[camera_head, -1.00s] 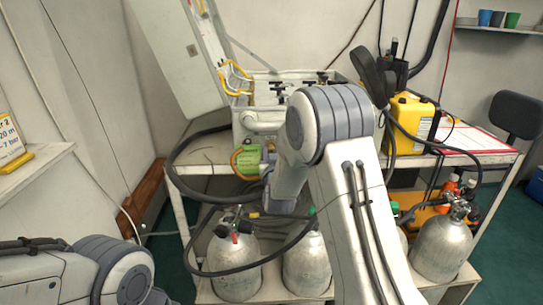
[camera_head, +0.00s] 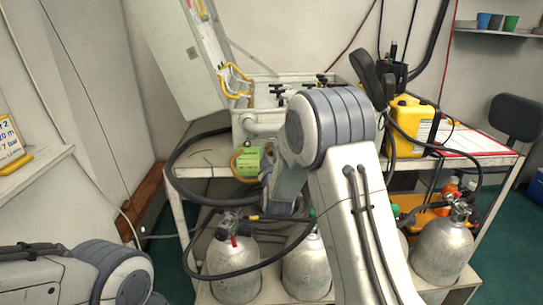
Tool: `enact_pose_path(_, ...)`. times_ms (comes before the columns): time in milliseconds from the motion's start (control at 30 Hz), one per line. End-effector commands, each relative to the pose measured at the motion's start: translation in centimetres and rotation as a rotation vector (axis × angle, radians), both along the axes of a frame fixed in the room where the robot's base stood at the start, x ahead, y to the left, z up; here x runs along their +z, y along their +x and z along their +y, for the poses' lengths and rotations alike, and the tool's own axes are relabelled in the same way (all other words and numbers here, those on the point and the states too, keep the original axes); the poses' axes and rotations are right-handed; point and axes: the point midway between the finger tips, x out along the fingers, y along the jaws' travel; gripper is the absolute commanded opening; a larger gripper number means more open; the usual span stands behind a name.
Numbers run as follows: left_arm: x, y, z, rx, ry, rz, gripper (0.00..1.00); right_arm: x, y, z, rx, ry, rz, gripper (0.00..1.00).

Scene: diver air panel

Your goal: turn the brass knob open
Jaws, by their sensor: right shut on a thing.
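My right arm reaches from the bottom up to the front of the white diver air panel (camera_head: 262,124). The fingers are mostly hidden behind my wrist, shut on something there. No brass knob shows clearly; the spot at the fingers is covered. My left arm lies at the lower left, its gripper out of view.
Silver cylinders (camera_head: 232,270) stand on the lower shelf, with a black hose (camera_head: 175,165) looping in front. A yellow canister (camera_head: 410,125) and a red-edged sheet (camera_head: 475,140) are on the bench at right. The panel's lid (camera_head: 180,60) stands open.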

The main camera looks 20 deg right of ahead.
Motion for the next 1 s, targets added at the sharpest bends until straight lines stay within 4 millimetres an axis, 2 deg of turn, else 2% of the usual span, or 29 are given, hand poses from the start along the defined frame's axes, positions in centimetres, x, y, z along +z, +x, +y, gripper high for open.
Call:
enact_pose_path(567,0.01,0.0,0.0,0.0,0.0,0.0,0.5,-0.08,-0.01,0.0,0.0,-0.03,0.011,0.0)
enact_pose_path(600,0.01,0.0,0.0,0.0,0.0,0.0,0.5,-0.08,-0.01,0.0,0.0,-0.03,0.011,0.42)
enact_pose_path(633,0.01,0.0,0.0,0.0,0.0,0.0,0.5,-0.08,-0.01,0.0,0.0,-0.03,0.011,0.54)
enact_pose_path(667,0.01,0.0,0.0,0.0,0.0,0.0,0.5,-0.07,-0.01,0.01,0.0,-0.03,0.011,0.61)
enact_pose_path(1000,0.0,0.0,0.0,0.0,0.0,0.0,0.5,-0.04,-0.19,0.07,0.0,-0.03,0.009,0.61)
